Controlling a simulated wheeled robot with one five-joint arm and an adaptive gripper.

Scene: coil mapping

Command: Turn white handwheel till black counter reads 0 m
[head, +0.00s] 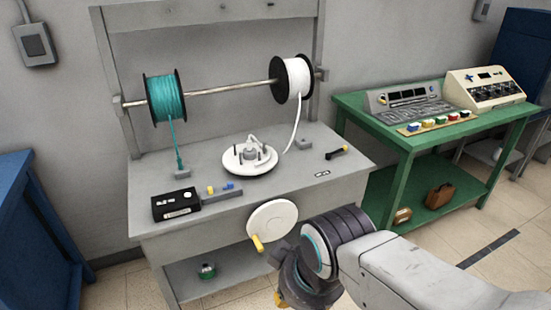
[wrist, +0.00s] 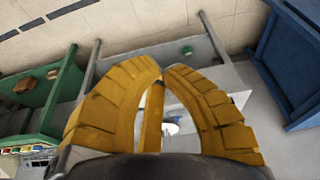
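The white handwheel (head: 272,221) is on the front of the grey bench, with its yellow handle (head: 257,243) at the lower left of the disc. The black counter (head: 176,204) sits on the bench top at the front left; its reading is too small to make out. My gripper (head: 280,299) hangs below and right of the handwheel, apart from the handle and mostly hidden by my wrist. In the wrist view its yellow fingers (wrist: 163,74) have their tips close together, and I see nothing clearly held. A white surface shows in the gap, but I cannot tell what it is.
A teal spool (head: 165,98) and a white spool (head: 292,79) hang on a rod above the bench, with a white turntable (head: 249,158) below. A green bench (head: 405,135) with control boxes stands at right. A blue cabinet (head: 27,230) is at left.

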